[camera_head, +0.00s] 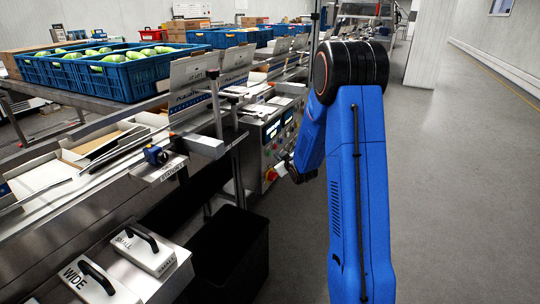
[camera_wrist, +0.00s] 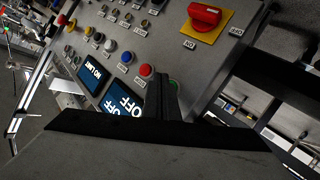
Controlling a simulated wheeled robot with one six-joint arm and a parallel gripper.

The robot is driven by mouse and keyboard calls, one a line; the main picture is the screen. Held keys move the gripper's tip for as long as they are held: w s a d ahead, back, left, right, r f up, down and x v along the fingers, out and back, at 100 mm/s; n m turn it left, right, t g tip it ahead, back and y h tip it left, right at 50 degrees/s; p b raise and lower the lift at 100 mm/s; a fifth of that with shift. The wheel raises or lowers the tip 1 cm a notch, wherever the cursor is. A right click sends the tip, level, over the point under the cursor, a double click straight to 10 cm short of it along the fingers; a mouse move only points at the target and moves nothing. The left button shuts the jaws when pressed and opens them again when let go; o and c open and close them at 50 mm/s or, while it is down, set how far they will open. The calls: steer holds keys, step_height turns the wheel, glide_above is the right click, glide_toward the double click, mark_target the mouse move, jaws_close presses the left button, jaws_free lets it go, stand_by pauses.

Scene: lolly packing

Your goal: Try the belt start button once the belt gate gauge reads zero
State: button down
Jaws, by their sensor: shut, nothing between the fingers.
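The grey control panel (camera_head: 280,128) stands at the end of the packing line, with my gripper (camera_head: 290,173) in front of it. In the wrist view the panel face (camera_wrist: 165,45) is close and rotated. My shut, empty gripper (camera_wrist: 163,97) is over it. A green button (camera_wrist: 174,86) is partly hidden behind the fingers; I cannot tell whether they touch it, and its label is not readable. A red button (camera_wrist: 146,71) is beside it. One screen (camera_wrist: 124,102) reads OFF; another lit screen (camera_wrist: 95,74) has unclear text. I cannot identify a gate gauge reading.
A red rotary switch on a yellow plate (camera_wrist: 205,17) and several small buttons share the panel. A blue device (camera_head: 155,155) is mounted beside the belt. A black bin (camera_head: 230,255) stands below. Blue crates (camera_head: 115,80) hold green produce. The floor at right (camera_head: 460,180) is clear.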

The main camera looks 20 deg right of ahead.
steer(key=shift+s+d, duration=0.7)
steer(key=shift+s, duration=0.25)
steer(key=shift+s+d, duration=0.7)
steer(key=shift+s, duration=0.2)
steer(key=s+a+r+m+g+h, duration=0.1)
steer(key=s+a+r+g, duration=0.1)
steer(key=s+a+r, duration=0.55)
steer(key=s+a+r+m+g, duration=0.25)
steer(key=s+r, duration=0.25)
steer(key=s, duration=0.5)
steer(key=s+a+g, duration=0.1)
steer(key=s+a, duration=0.3)
steer(key=s, duration=0.7)
steer(key=s+a+r+g+y, duration=0.1)
steer(key=s+a, duration=0.3)
steer(key=s, duration=0.6)
steer(key=s+a+r+g+y, duration=0.1)
steer(key=s+a+g, duration=0.2)
steer(key=s, duration=0.8)
steer(key=shift+s+a+m, duration=0.35)
steer(key=shift+a+m, duration=0.1)
steer(key=shift+a, duration=0.35)
